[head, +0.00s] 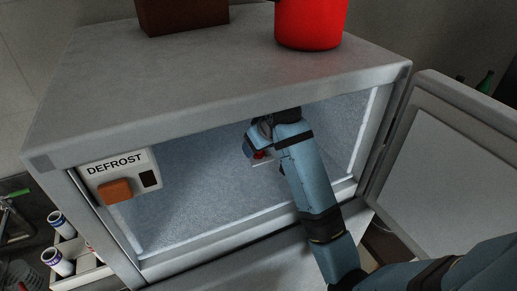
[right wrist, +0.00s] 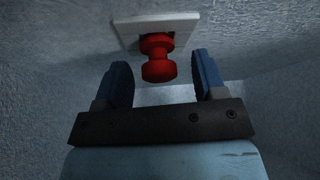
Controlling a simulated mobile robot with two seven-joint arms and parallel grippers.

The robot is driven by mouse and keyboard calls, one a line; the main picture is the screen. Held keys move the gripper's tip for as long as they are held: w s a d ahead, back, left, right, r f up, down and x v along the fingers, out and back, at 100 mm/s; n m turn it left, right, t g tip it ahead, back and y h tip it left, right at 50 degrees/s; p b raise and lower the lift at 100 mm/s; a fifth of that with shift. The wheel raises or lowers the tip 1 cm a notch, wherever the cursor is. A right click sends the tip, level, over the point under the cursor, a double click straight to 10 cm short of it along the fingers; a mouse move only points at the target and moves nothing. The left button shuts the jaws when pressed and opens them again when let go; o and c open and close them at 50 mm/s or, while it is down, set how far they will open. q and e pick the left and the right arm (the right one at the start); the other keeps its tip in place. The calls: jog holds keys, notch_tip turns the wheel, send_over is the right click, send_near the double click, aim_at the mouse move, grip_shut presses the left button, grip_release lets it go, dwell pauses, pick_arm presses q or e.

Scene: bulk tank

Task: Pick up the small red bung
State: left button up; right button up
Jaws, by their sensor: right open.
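The small red bung (right wrist: 158,58) sits in a white square plate (right wrist: 187,24) inside the frosty compartment, in the right wrist view. In the head view only a bit of the red bung (head: 259,155) shows beside my right gripper. My right gripper (right wrist: 162,75) is open, with one blue finger on each side of the bung and gaps between fingers and bung. In the head view my right arm reaches through the open front of the freezer (head: 190,195), and its wrist hides most of the plate. My left gripper is not in view.
The freezer's top edge (head: 230,108) runs close above my right arm. Its open door (head: 450,165) stands at the right. A DEFROST panel (head: 120,175) with an orange block is at the left front. A red pot (head: 310,22) and a brown box (head: 182,14) stand on top.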

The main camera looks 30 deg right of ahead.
jog(key=c, duration=1)
